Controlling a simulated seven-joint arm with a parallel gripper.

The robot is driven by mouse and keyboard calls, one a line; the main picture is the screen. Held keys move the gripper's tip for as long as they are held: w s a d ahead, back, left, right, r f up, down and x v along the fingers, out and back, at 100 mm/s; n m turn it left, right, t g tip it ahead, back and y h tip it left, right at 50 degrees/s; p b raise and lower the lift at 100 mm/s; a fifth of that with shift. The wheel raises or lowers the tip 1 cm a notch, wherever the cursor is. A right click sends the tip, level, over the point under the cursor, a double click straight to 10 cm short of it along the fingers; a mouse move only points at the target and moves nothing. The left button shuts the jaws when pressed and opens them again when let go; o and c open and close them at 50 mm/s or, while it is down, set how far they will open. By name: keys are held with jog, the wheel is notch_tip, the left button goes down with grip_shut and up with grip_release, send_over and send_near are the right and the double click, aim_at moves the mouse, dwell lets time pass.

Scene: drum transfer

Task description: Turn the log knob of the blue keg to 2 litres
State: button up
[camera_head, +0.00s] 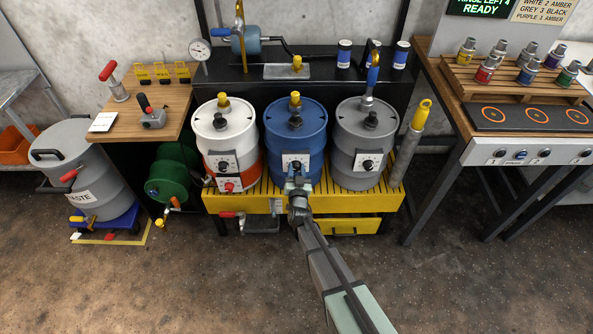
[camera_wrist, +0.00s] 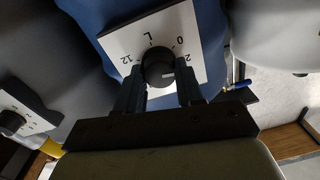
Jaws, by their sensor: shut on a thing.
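The blue keg (camera_head: 296,125) stands in the middle of three kegs on the yellow slatted rack, with a white dial plate (camera_head: 290,160) on its front. My gripper (camera_head: 297,183) is in front of this plate and hides part of it. In the wrist view my gripper (camera_wrist: 160,72) has a finger on each side of the black log knob (camera_wrist: 157,60) and is shut on it. The dial plate (camera_wrist: 120,45) there shows L, 0, 2 and 12. The knob's white mark points right, close to the 2; the right finger partly covers that area.
A white-and-orange keg (camera_head: 223,130) stands to the left and a grey keg (camera_head: 357,150) to the right, each with its own dial. The yellow rack (camera_head: 245,203) lies below. A yellow-handled grey tool (camera_head: 412,140) stands at its right end. The floor in front is clear.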

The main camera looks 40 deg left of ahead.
dwell(0.3)
jog(key=o, duration=1)
jog(key=shift+o, duration=0.2)
jog(key=v, duration=1.3)
jog(key=shift+s+d, duration=0.3)
